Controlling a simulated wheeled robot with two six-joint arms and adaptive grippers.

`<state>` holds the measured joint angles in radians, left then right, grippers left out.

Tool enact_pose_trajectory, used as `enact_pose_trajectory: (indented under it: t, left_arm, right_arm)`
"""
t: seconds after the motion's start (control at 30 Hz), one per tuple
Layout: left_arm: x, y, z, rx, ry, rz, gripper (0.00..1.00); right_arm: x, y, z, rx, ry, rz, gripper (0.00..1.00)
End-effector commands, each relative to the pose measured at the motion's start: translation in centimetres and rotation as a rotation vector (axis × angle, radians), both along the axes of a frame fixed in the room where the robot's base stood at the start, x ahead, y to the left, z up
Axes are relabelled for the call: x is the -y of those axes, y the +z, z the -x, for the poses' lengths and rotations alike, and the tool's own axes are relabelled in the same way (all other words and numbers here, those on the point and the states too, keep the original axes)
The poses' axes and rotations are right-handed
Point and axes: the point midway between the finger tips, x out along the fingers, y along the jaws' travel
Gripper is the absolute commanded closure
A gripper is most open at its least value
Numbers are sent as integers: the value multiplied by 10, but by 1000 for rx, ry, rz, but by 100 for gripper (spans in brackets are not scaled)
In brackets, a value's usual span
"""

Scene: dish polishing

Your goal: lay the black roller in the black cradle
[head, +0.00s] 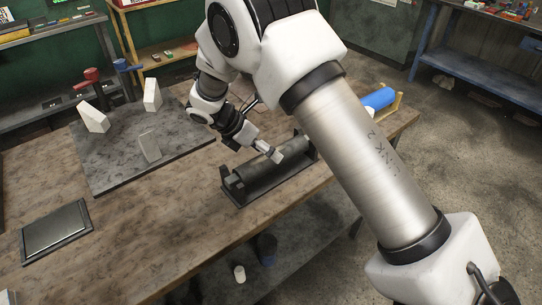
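The black cradle (240,199) stands on the wooden table, right of the middle, with its upright end plates showing. The black roller (256,176) lies lengthwise between these end plates, low in the cradle; whether it rests fully in both ends I cannot tell. My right gripper (275,153) is at the upper side of the roller, near its middle, and overlaps it in the view. The fingers are small here, so I cannot tell if they grip it. My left gripper is not in view.
A blue roller (378,99) lies in a yellow holder (397,103) at the table's right end, partly behind my arm. A grey mat (112,163) with pale blocks (93,117) is at the left. A flat dark tray (56,231) lies front left. The front middle of the table is clear.

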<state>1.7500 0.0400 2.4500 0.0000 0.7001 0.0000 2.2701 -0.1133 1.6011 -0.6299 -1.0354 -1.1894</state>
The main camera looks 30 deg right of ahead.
Motion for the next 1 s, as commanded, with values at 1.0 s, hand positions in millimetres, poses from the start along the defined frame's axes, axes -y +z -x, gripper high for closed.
enact_pose_trajectory:
  t: [1.0]
  left_arm:
    - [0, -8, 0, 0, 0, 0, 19]
  right_arm:
    - [-56, 76, -17, -1, 0, 1, 23]
